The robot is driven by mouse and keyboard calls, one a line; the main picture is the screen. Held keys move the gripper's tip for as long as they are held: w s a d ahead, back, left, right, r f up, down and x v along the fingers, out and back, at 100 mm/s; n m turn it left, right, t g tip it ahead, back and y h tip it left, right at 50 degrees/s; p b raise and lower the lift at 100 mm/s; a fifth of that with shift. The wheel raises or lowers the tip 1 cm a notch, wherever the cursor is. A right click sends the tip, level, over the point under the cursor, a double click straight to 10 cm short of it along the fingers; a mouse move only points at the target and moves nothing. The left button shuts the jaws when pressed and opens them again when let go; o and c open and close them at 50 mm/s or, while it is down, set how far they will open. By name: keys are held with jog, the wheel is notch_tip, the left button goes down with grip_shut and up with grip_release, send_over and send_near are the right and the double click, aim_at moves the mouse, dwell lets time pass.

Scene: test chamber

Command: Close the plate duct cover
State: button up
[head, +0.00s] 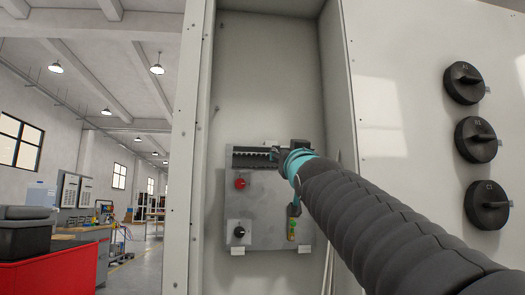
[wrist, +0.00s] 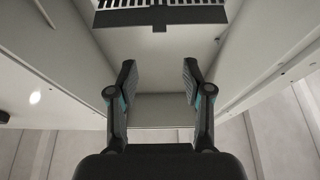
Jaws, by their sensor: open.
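The plate duct (head: 254,158) is a dark strip with a toothed, slotted side, along the top of a grey plate (head: 262,210) inside the tall cabinet. In the wrist view the slotted duct (wrist: 160,16) lies at the top edge, beyond my fingertips, with a small dark tab at its middle. I cannot tell the cover apart from the duct body or how far it is open. My gripper (head: 284,154) is at the duct's right end in the head view, partly hiding it. In the wrist view my gripper (wrist: 158,70) is open, with nothing between its fingers.
The plate carries a red knob (head: 240,184), a black switch (head: 239,232) and green-yellow terminals (head: 292,229). Cabinet side walls (head: 345,90) flank the recess closely. Three black rotary handles (head: 463,83) are on the right panel. A red cart (head: 50,270) stands at left.

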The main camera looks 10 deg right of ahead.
aim_at(278, 147)
jog(key=p+x, duration=0.4)
jog(key=x, duration=0.6)
jog(key=shift+w+r, duration=0.1)
jog(key=shift+w+r+p, duration=0.1)
jog(key=shift+w+p, duration=0.35)
jog(key=shift+w, duration=0.2)
grip_shut()
